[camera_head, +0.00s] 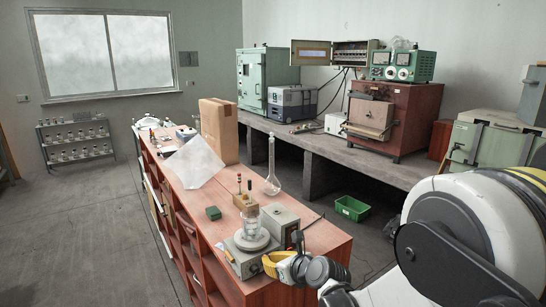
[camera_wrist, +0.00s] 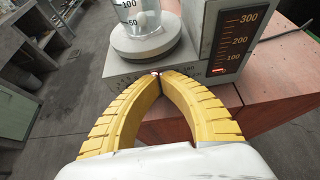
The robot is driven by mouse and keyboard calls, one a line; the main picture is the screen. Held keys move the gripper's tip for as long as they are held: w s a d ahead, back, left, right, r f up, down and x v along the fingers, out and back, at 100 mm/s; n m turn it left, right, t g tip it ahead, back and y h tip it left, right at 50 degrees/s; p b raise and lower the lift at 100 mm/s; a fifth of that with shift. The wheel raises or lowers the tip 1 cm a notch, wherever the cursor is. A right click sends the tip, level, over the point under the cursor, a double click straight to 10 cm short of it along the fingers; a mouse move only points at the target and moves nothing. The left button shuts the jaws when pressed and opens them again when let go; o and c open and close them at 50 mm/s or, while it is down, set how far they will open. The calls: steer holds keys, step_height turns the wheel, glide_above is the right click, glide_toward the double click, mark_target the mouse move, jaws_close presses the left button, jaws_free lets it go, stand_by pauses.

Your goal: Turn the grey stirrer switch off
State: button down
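The grey stirrer (camera_head: 243,263) stands at the near end of the red-brown bench. A glass beaker (camera_head: 250,222) stands on its round plate. In the wrist view the stirrer's front face (camera_wrist: 196,74) is close ahead, with the beaker (camera_wrist: 140,18) above it. My gripper (camera_head: 267,262) is beside the stirrer's near right side. In the wrist view its yellow fingers (camera_wrist: 157,76) curve together and their tips meet at the front face, with nothing seen held. A small red glow shows at the tips; they hide the switch, so its position and any contact are unclear.
A grey unit (camera_wrist: 235,40) with a red-lit scale marked 100 to 300 rises right of the plate. A wooden block (camera_head: 246,203), a green block (camera_head: 213,213) and a glass flask (camera_head: 272,170) stand behind. The floor left of the bench is clear.

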steer(key=shift+s+a+f+b, duration=0.1)
steer(key=shift+f+b, duration=0.45)
steer(key=shift+b, duration=0.05)
stand_by(0.9)
steer(key=shift+s+a+b, duration=0.2)
steer(key=shift+a+b, duration=0.05)
steer(key=shift+b, duration=0.6)
stand_by(0.4)
steer(key=shift+r, duration=0.1)
steer(key=shift+a+r+p, duration=0.1)
steer(key=shift+r+p, duration=0.2)
steer(key=s+d, duration=0.3)
steer(key=s, duration=0.2)
steer(key=shift+d+b, duration=0.25)
steer(key=shift+b, duration=0.05)
